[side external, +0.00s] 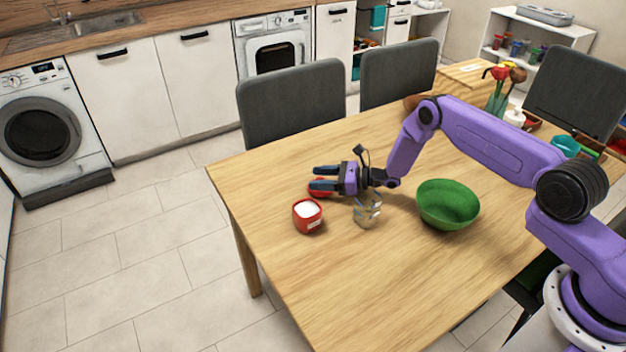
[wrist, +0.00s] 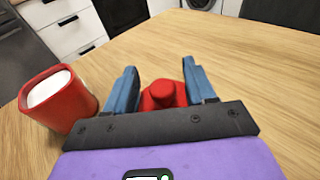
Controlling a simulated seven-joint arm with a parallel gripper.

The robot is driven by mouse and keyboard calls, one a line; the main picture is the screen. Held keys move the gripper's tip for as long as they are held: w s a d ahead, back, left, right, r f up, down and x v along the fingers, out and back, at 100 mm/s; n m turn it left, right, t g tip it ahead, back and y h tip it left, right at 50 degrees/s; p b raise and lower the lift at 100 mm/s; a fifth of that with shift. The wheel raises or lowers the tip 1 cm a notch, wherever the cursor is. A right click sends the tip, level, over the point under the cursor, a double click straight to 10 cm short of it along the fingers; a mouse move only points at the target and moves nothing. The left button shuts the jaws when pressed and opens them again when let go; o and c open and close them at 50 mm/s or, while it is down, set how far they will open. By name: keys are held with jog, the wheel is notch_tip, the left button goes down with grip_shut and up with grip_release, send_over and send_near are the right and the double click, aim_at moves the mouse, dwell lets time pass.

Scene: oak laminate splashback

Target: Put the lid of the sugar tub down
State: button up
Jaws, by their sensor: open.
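The red sugar tub (side external: 307,216) stands uncovered near the table's left end, and white sugar shows inside it. In the wrist view the tub (wrist: 75,105) is at the left, outside my fingers. The red lid (side external: 318,188) is on or close to the tabletop just behind the tub, partly hidden by my gripper (side external: 324,178). In the wrist view the lid (wrist: 163,95) with its raised knob lies between the two blue fingers of my gripper (wrist: 160,78). The fingers are open, with a gap visible on either side of the lid.
A glass jar (side external: 367,210) stands right of the tub, below my wrist. A green bowl (side external: 447,205) is further right. The wooden table (side external: 330,285) is clear at the front. Grey chairs (side external: 292,105) line the far edge. A vase of flowers (side external: 497,95) stands at the back right.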

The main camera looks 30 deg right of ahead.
jog(key=shift+v, duration=2.5)
jog(key=s+a+r+n+g+y, duration=0.3)
jog(key=s+a+r+n+g, duration=0.5)
jog(key=r, duration=0.3)
jog(key=s+a+r+n+g+h, duration=0.25)
jog(key=s+r+n+g, duration=0.2)
jog(key=s, duration=0.25)
jog(key=s+a+r+n+g+h, duration=0.1)
jog(key=s+a+r+n+g, duration=0.3)
jog(key=s, duration=0.3)
jog(key=s+d+r+n+h, duration=0.1)
jog(key=s+d+n+h, duration=0.15)
jog(key=s+n, duration=0.35)
jog(key=s+d+r+n+h, duration=0.15)
jog(key=s+n+h, duration=0.25)
jog(key=s, duration=0.4)
jog(key=s+d+r+n+t+h, duration=0.3)
jog(key=s+d+n+t, duration=0.3)
jog(key=s+d+n, duration=0.3)
jog(key=d+n+h, duration=0.1)
jog(key=d+n, duration=0.1)
jog(key=n, duration=0.1)
jog(key=shift+d+r, duration=0.2)
jog(key=shift+d, duration=0.1)
